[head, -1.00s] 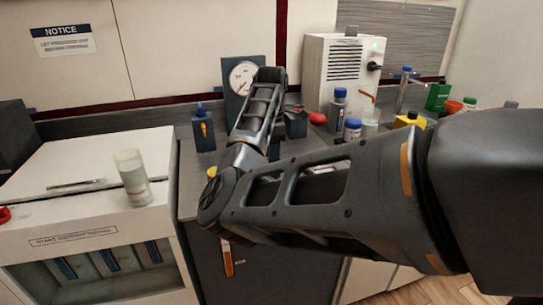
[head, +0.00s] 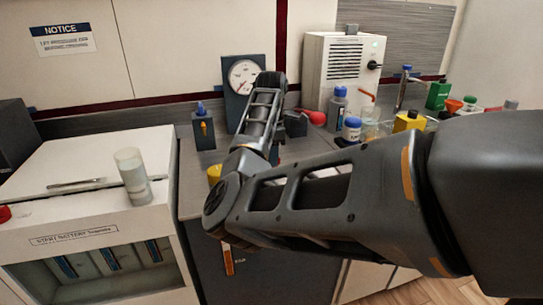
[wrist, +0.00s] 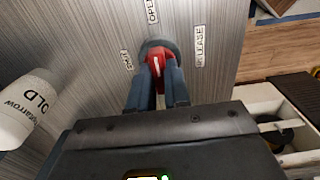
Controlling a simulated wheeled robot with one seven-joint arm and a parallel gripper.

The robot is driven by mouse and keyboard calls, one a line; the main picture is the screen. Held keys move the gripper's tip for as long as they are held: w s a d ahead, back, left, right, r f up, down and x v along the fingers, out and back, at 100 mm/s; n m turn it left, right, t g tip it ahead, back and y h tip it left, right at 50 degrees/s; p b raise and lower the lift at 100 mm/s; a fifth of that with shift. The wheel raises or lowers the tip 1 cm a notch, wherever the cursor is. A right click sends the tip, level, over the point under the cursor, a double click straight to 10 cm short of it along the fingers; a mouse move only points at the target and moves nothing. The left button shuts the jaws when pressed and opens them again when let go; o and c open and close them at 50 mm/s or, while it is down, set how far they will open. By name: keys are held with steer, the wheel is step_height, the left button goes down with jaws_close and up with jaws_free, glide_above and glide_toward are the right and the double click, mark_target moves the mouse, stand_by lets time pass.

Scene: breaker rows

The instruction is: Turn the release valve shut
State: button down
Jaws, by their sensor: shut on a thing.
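The red release valve handle (wrist: 156,62), with a white line on it, sits on a dark round base on a grey panel in the wrist view. The white line points roughly toward the OPEN label (wrist: 152,11) at the top. A RELEASE label (wrist: 199,46) is on the right and a small label, apparently SHUT (wrist: 127,60), on the left. My gripper (wrist: 158,80) is shut on the handle, one finger on each side. In the head view my arm hides the valve, and the fingertips cannot be made out.
A white bottle (wrist: 22,112) stands left of my gripper in the wrist view. A gauge (head: 244,77) stands behind my arm. A red bulb (head: 317,118), bottles (head: 338,107) and a yellow container (head: 408,122) stand to the right. A glass jar (head: 132,176) stands on the white cabinet at left.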

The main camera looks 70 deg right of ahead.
steer(key=shift+w+r+n, duration=0.1)
steer(key=shift+n, duration=0.2)
steer(key=n+p, duration=0.1)
steer(key=n, duration=0.2)
steer(key=n+p, duration=0.1)
steer(key=n, duration=0.4)
steer(key=n+p, duration=0.1)
steer(key=n, duration=0.8)
steer(key=shift+p, duration=0.4)
steer(key=shift+n, duration=0.3)
steer(key=c, duration=1.1)
jaws_free()
